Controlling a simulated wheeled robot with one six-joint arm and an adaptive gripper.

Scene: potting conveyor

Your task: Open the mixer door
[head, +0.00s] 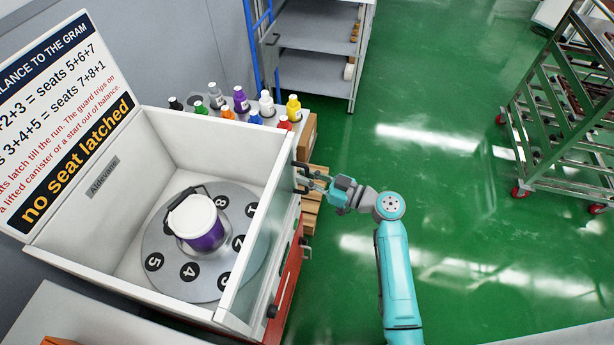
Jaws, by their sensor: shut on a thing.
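The mixer (107,238) is a white open-topped box at the left of the head view. Its door (262,245) is a pale, partly see-through panel along the right side and looks closed. A handle (300,172) stands out near the door's far end. My gripper (314,183) is shut on this handle, reaching in from the right. The fingertips are small here and their exact hold is hard to make out. Inside, a purple canister (207,241) with a white lid and dark bail sits on a grey turntable (180,285) with numbered seats.
A grey shelf (310,55) is at the back, a wheeled rack (565,100) at right. Green floor (450,130) between is clear.

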